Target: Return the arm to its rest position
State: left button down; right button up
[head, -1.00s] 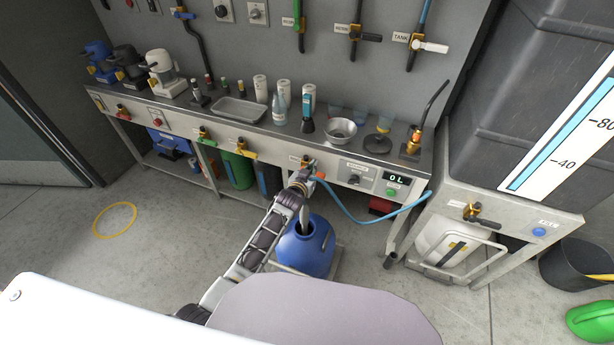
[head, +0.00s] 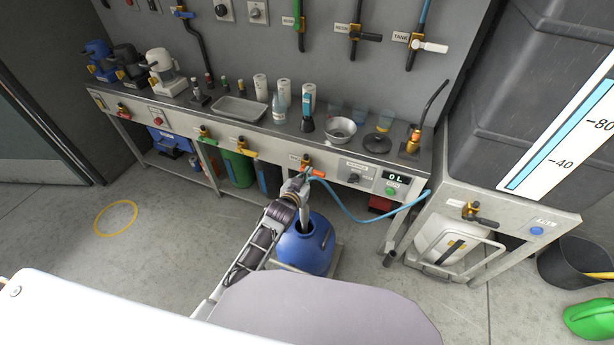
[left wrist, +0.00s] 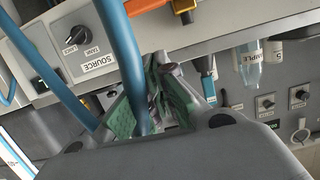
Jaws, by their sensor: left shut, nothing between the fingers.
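My left arm reaches forward to the bench front. Its gripper (head: 303,180) is just below the orange-handled valve (head: 312,171). In the left wrist view, the green-padded fingers (left wrist: 158,92) are shut with nothing held, and the orange handle (left wrist: 145,6) is at the top, apart from them. The blue hose (head: 350,214) hangs from this valve to the right; in the left wrist view it (left wrist: 122,50) crosses in front of part of the fingers. A blue round container (head: 307,247) stands on the floor under the gripper. My right gripper is not in view.
The bench top holds a metal tray (head: 240,109), bottles and a bowl (head: 340,129). Valve handles stick out along its front edge. A side stand (head: 500,225) and a black bucket (head: 575,265) are at the right. The floor at the left is clear around a yellow ring (head: 116,218).

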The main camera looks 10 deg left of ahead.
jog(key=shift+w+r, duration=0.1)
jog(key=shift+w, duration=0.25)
pick_arm(q)
jog(key=s+a+r+g+y, duration=0.1)
jog(key=s+a+g, duration=0.25)
jog(key=s, duration=0.75)
jog(key=s+a+r+g+y, duration=0.1)
jog(key=s+a+g, duration=0.25)
jog(key=s, duration=0.75)
jog(key=s+a+g+y, duration=0.1)
jog(key=s+a+g, duration=0.25)
jog(key=s, duration=0.75)
notch_tip(320, 180, down, 31)
jog(key=s+a+g+p, duration=0.2)
jog(key=s+a+f, duration=0.4)
jog(key=s+f, duration=0.5)
jog(key=s, duration=0.1)
jog(key=s+a+f+g+p, duration=0.1)
jog(key=s+a+f, duration=0.2)
jog(key=s+f, duration=0.5)
jog(key=shift+s+a+f+y, duration=0.4)
jog(key=shift+s, duration=0.65)
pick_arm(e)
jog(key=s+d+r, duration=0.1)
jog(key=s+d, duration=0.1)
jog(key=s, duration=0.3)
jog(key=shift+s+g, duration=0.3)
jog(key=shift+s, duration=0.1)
